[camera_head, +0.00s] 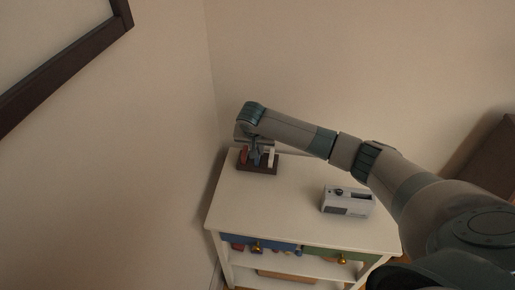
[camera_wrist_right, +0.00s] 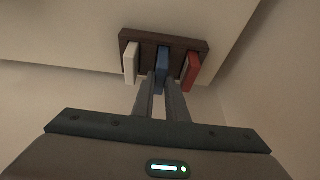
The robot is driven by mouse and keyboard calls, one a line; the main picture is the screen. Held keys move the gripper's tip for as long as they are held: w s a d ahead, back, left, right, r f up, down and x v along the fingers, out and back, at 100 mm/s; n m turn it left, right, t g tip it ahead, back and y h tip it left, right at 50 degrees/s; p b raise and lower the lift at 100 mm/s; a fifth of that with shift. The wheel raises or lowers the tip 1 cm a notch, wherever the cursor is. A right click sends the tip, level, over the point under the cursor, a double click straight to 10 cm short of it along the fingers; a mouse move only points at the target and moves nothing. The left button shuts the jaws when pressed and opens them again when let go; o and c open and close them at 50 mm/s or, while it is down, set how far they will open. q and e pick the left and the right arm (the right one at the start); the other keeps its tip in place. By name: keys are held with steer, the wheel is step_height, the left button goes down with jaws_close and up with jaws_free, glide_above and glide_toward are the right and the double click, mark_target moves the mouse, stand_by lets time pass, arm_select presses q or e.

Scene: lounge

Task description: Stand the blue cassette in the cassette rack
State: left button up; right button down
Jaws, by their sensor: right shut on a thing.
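The cassette rack (camera_head: 258,168) is a dark brown block at the far left corner of the white cabinet top, and it also shows in the right wrist view (camera_wrist_right: 149,44). The blue cassette (camera_wrist_right: 162,57) stands between the white cassette and the red one, at the rack's middle slot; how deep it sits I cannot tell. My right gripper (camera_wrist_right: 161,82) is shut on the blue cassette from above. In the head view my right gripper (camera_head: 256,155) hangs over the rack and the blue cassette is mostly hidden. My left gripper is not in view.
A red cassette (camera_head: 244,154) and a white cassette (camera_head: 271,156) stand in the rack on either side. A grey cassette player (camera_head: 347,201) lies on the white cabinet (camera_head: 290,205) at right. Walls rise close behind and left. The cabinet top's middle and front are clear.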

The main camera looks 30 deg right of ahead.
steer(key=shift+f, duration=0.65)
steer(key=c, duration=1.7)
jaws_free()
steer(key=shift+b+v, duration=1.2)
steer(key=shift+v, duration=7.5)
steer(key=shift+a, duration=0.1)
